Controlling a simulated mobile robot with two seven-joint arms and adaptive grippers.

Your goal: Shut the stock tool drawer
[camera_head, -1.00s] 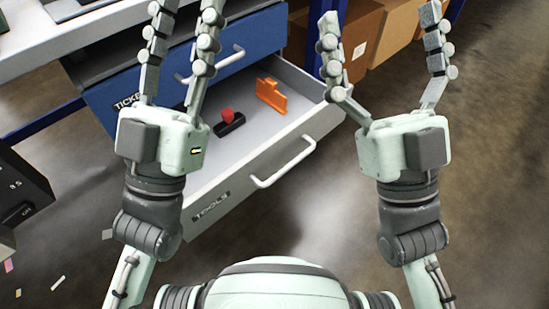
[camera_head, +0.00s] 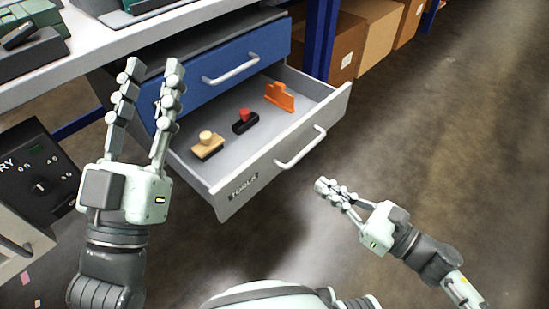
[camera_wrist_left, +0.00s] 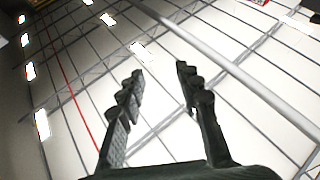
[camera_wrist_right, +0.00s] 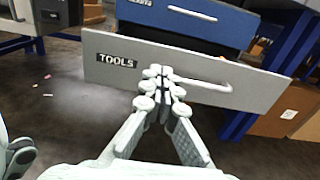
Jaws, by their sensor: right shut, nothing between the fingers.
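The tool drawer (camera_head: 262,178) stands pulled out below a blue drawer in the head view. Its grey front has a TOOLS label and a white bar handle (camera_head: 300,146). Inside lie a wooden-handled stamp (camera_head: 207,146), a black stamp with a red knob (camera_head: 244,121) and an orange piece (camera_head: 279,96). My right gripper (camera_head: 326,187) is shut and empty, in front of the drawer and apart from its front in the head view. In the right wrist view the drawer front (camera_wrist_right: 120,73) lies ahead of the fingertips. My left gripper (camera_head: 153,72) is open, pointing up, left of the drawer.
A blue post (camera_head: 320,40) and cardboard boxes (camera_head: 372,40) stand behind to the right. A dark panel with a dial (camera_head: 38,170) is at the left. The floor (camera_head: 440,140) on the right is clear.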

